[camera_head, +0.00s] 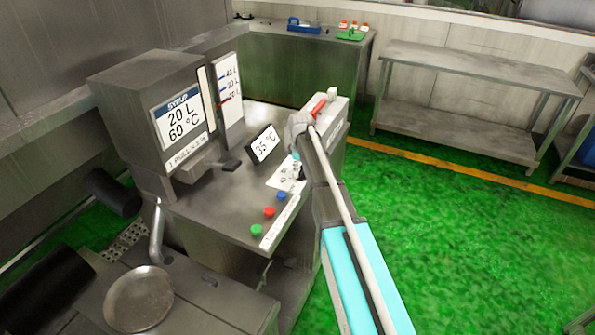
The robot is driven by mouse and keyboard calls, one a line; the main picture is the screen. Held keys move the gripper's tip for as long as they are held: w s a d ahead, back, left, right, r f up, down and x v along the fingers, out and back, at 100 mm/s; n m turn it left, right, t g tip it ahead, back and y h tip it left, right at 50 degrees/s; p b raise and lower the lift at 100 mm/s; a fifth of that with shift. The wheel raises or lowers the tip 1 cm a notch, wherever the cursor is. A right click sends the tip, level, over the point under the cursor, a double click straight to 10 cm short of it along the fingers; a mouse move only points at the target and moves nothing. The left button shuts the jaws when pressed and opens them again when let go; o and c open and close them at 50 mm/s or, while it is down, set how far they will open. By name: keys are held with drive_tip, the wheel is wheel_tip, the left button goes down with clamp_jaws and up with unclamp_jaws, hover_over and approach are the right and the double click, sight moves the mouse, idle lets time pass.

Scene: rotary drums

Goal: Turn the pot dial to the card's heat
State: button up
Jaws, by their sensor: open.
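A white card (262,144) with a black frame stands tilted on the steel machine top and reads "35 °C". A larger label panel (181,118) on the steel housing reads "SYRUP, 20 L, 60 °C". The pot dial is not clearly visible; my gripper and arm cover part of the plate. I cannot tell whether the fingers touch anything.
Green (256,230), red (269,211) and blue (281,196) buttons line the machine's front right edge. A level gauge (228,90) stands behind the card. A box with a red lever (318,107) is beyond my arm. A round pan (138,299) sits front left.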

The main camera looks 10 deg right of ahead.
drive_tip(key=c, duration=0.8)
drive_tip(key=shift+a, duration=0.25)
drive_tip(key=shift+d, duration=0.15)
